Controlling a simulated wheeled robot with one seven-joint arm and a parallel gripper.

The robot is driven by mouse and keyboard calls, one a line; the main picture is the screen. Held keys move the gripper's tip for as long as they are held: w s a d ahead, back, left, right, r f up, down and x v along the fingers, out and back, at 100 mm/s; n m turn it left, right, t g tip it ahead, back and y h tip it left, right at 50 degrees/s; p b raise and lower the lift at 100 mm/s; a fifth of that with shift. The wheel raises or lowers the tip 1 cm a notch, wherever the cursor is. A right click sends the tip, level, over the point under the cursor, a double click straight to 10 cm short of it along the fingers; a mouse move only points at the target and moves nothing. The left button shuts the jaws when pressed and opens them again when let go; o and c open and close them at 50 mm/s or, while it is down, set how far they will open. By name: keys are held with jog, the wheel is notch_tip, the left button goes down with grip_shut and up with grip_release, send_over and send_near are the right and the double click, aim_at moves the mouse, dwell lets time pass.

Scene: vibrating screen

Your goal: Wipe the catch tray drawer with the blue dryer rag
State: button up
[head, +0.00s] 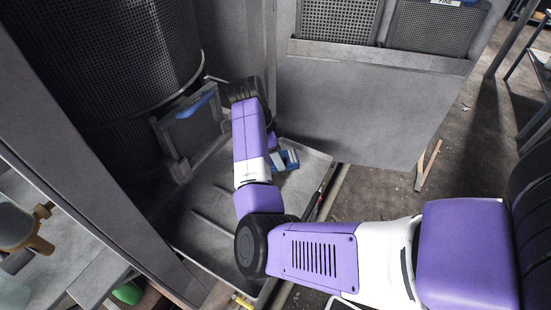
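The catch tray drawer (308,178) is a shallow grey metal tray below the screen housing, pulled out, with its flat floor and right rim showing. A blue piece with a pale band, seemingly the blue dryer rag (286,160), is at the tray's far right part, just right of my forearm. My arm reaches over the tray and bends down at the wrist. My gripper (273,142) is mostly hidden behind my forearm, next to the blue piece. Its fingers do not show, so I cannot tell whether it holds the rag. Part of the tray floor is hidden under my arm.
A dark mesh drum (110,70) stands at the back left. A grey frame with a blue top edge (190,118) stands behind the tray. A grey panel holding mesh screens (335,20) is at the back right. Wood strips (428,165) lie on the floor at right.

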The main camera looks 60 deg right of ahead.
jog(key=o, duration=0.9)
jog(key=shift+r+p, duration=0.35)
